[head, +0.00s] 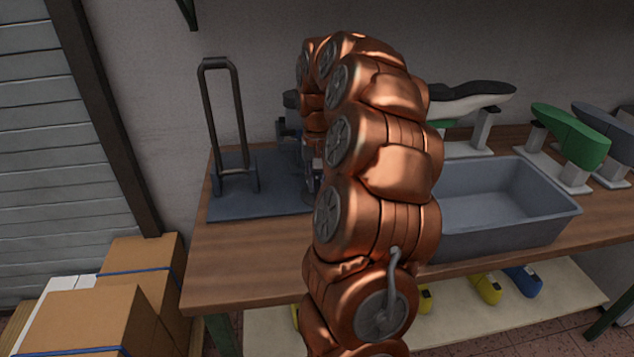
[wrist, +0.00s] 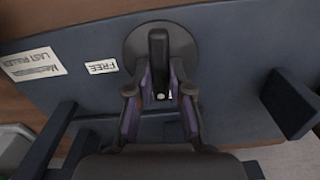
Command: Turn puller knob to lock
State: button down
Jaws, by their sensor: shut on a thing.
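The puller knob (wrist: 160,50) shows in the wrist view as a dark round disc with a raised bar across its middle, the bar running roughly up and down the picture. My gripper (wrist: 159,90) is shut on the knob, one finger on each side of the bar. A white "FREE" label (wrist: 102,67) lies left of the disc, upside down in the picture. In the head view the puller (head: 224,130) has a tall dark loop frame on a blue-grey base plate (head: 240,202). My arm hides the knob and most of my gripper there.
A grey bin (head: 500,211) stands on the wooden bench (head: 235,262) right of my arm. Shoe lasts on stands, including a green one (head: 568,134), are at the back right. Cardboard boxes (head: 142,270) are stacked on the left.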

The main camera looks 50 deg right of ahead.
aim_at(317, 184)
jog(key=shift+w+n, duration=0.15)
jog(key=shift+n, duration=0.35)
jog(key=c, duration=1.1)
grip_release()
jog(key=shift+o, duration=0.2)
jog(key=shift+r, duration=0.1)
notch_tip(317, 184, up, 12)
dwell(0.5)
